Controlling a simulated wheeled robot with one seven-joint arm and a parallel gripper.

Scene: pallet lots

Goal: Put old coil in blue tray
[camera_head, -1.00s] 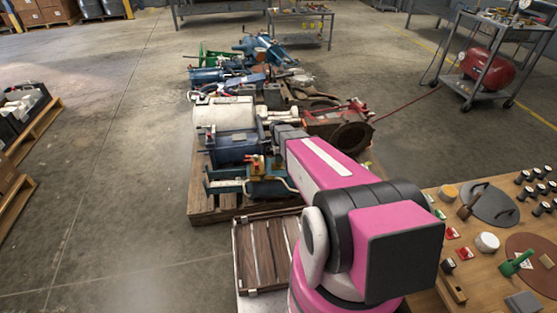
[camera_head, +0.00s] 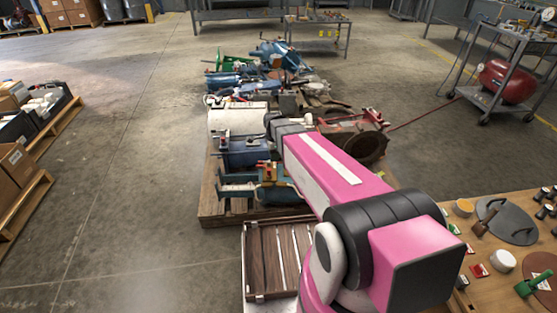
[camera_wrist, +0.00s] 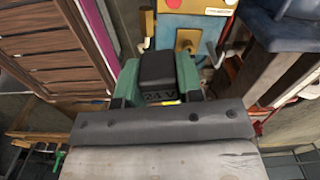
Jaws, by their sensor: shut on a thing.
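In the wrist view, my gripper (camera_wrist: 156,88) is shut on a small black block marked "24 V", which looks like the old coil (camera_wrist: 158,66). The block sits between the dark green fingers. Just beyond it is a blue body with a brass part (camera_wrist: 188,40); I cannot tell whether the coil still touches it. In the head view my pink arm reaches over the near pallet (camera_head: 212,212), and its far end hides the gripper and coil. I cannot make out a blue tray in either view.
Blue, white and rusty machines, including a white cylinder (camera_head: 236,119), crowd the pallets. A brown slatted case (camera_head: 280,255) stands in front. A wooden table (camera_head: 425,205) with small parts is at right. Loaded pallets (camera_head: 30,215) are at left. Bare floor (camera_head: 130,170) lies between.

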